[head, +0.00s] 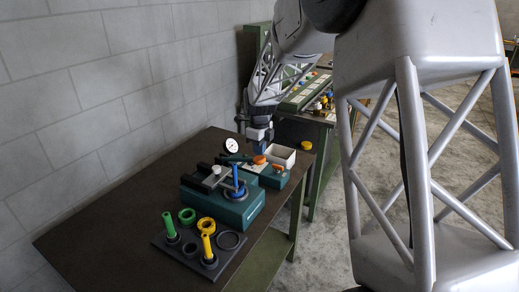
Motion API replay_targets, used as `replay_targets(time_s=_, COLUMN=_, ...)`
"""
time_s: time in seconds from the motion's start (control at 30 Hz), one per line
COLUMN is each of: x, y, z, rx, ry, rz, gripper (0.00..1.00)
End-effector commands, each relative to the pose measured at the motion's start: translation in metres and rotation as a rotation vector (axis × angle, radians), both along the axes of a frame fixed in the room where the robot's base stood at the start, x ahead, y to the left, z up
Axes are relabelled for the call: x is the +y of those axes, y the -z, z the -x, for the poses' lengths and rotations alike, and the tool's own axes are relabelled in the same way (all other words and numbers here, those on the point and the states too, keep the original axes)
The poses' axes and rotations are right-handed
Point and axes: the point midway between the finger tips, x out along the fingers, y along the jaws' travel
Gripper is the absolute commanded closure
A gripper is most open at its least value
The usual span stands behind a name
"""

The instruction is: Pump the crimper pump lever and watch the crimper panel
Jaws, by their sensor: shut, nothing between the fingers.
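A low teal unit (272,179), which looks like the crimper, stands at the far right part of the dark bench. An orange knob (259,160), apparently the end of the pump lever, shows at its top. A round white dial gauge (231,145) stands behind and left of it; its reading is too small to make out. My gripper (259,151) is shut and points down right above the orange knob. I cannot tell whether it touches the knob. The gripper and arm partly hide the far side of the unit, and I cannot make out a panel's lettering.
A larger teal press (225,207) with a blue post stands in front. A dark tray (187,248) with green and yellow posts and rings sits nearer. A white bin (281,155) is behind right. A second bench with small parts stands beyond. My arm covers the right side.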

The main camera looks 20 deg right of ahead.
Motion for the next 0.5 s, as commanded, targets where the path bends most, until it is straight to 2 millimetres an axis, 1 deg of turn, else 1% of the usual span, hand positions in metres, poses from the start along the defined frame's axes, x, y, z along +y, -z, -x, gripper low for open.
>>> replay_targets(time_s=0.37, x=0.0, y=0.0004, z=0.0, rx=0.0, ry=0.0, rz=0.0, gripper=1.0)
replay_targets(time_s=0.5, x=0.0001, y=0.0042, z=0.0001, rx=0.0, ry=0.0, rz=0.0, gripper=1.0)
